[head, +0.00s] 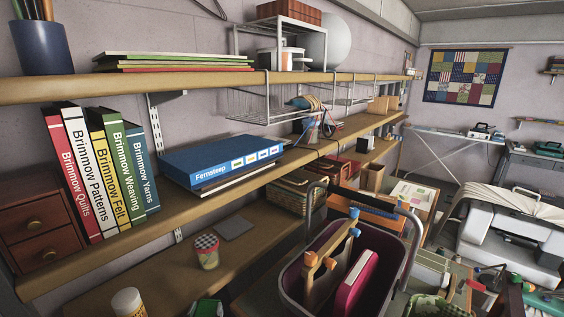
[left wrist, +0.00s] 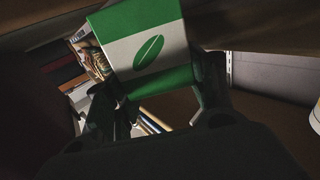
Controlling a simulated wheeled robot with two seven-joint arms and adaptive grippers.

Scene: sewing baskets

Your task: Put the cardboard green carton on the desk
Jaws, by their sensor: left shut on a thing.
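The green carton shows in the left wrist view (left wrist: 150,42), green and white with a leaf mark on its pale face. My left gripper (left wrist: 160,88) is shut on it, with a dark finger on either side. In the head view only a small green part of the carton (head: 206,308) shows at the bottom edge, and most of it is cut off. The wooden desk (head: 165,268) runs below the shelves. I cannot tell whether the carton touches the desk. My right gripper is not in view.
A dark tote (head: 300,285) with a handle stands to the right. A shelf of books (head: 85,175) overhangs the desk. Bare desk lies between bottle and jar.

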